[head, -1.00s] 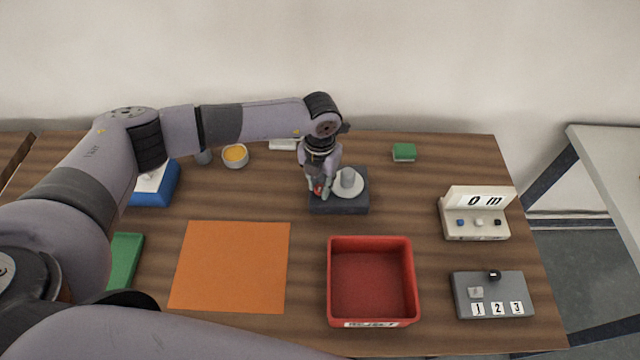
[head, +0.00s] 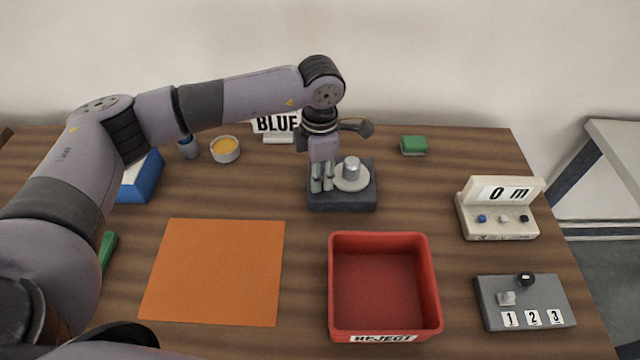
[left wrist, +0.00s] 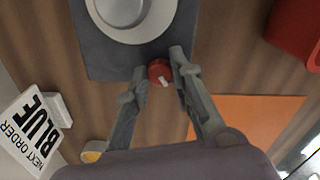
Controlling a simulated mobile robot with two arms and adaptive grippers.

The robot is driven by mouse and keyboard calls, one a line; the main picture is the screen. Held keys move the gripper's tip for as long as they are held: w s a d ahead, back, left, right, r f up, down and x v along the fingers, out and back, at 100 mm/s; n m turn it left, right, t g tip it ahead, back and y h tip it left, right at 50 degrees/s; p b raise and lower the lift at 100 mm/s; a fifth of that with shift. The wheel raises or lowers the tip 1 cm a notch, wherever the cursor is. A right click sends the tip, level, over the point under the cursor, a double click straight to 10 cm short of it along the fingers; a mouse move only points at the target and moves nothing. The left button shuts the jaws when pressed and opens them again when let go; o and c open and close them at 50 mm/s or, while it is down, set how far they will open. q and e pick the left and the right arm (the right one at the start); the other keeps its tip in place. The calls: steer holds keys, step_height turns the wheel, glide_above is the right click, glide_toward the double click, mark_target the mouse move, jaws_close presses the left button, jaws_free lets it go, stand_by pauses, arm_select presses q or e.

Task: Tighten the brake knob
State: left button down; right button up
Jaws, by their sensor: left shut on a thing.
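The red brake knob (left wrist: 158,71) with a white pointer mark shows in the left wrist view at the edge of the dark grey base (left wrist: 110,65). My left gripper (left wrist: 160,67) has its two fingertips on either side of the knob and is shut on it. In the head view the left gripper (head: 322,180) points down at the left front part of the base (head: 345,198), and its fingers hide the knob. A light round disc with a grey hub (head: 351,170) sits on the base. My right gripper is not in view.
A red REJECT bin (head: 382,337) stands in front of the base, with an orange sheet (head: 215,270) to its left. A BLUE order sign (head: 277,124) stands behind. A 0 m counter (head: 497,210) and a numbered switch box (head: 525,300) are at right.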

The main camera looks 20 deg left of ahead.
arm_select(q)
steer(key=m+b, duration=0.4)
steer(key=shift+f, duration=0.2)
steer(key=shift+r+m+b, duration=0.2)
steer(key=shift+m+b, duration=1)
steer(key=shift+m, duration=0.1)
steer(key=c, duration=1.4)
jaws_free()
step_height(320, 180, up, 12)
